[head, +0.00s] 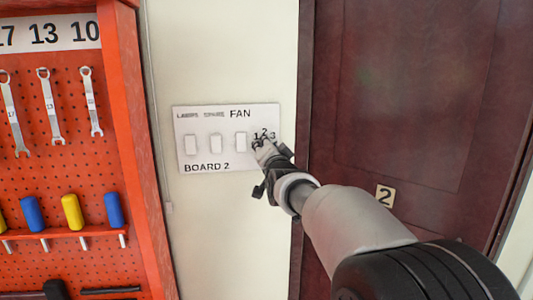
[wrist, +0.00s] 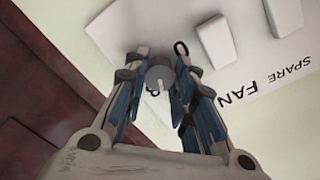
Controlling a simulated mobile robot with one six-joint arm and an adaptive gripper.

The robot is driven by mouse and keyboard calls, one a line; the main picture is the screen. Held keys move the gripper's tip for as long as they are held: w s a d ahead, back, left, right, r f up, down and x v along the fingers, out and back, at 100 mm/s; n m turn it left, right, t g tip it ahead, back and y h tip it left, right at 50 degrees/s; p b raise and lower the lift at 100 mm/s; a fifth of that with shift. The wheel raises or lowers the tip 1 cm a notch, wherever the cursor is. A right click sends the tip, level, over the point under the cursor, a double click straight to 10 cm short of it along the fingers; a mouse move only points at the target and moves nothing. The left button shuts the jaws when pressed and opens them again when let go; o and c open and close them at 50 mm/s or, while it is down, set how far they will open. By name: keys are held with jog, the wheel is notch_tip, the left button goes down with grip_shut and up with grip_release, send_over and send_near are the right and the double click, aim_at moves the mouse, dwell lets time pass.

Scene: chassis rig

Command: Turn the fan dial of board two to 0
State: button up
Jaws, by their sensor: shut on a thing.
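Board two (head: 225,158) is a white wall plate marked "BOARD 2", with several white rocker switches and the word "FAN" at its upper right. The fan dial sits at the plate's right end, with 1, 2 and 3 showing around it; my gripper hides most of it in the head view. In the wrist view the grey round dial (wrist: 160,78) lies between my fingertips, with a pale pointer mark on its face and a 0 printed beside it. My gripper (head: 266,150) is shut on the dial; its fingers also show in the wrist view (wrist: 158,72).
An orange pegboard (head: 100,150) with wrenches (head: 46,105) and coloured-handled tools (head: 72,212) stands at the left. Bare wall lies below the plate.

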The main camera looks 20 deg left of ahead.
jog(key=n+p, duration=0.1)
jog(key=n, duration=2.3)
jog(key=shift+d+r, duration=0.1)
jog(key=shift+r, duration=0.05)
jog(key=shift+n, duration=0.4)
jog(key=o, duration=1.1)
jog(key=shift+c, duration=0.2)
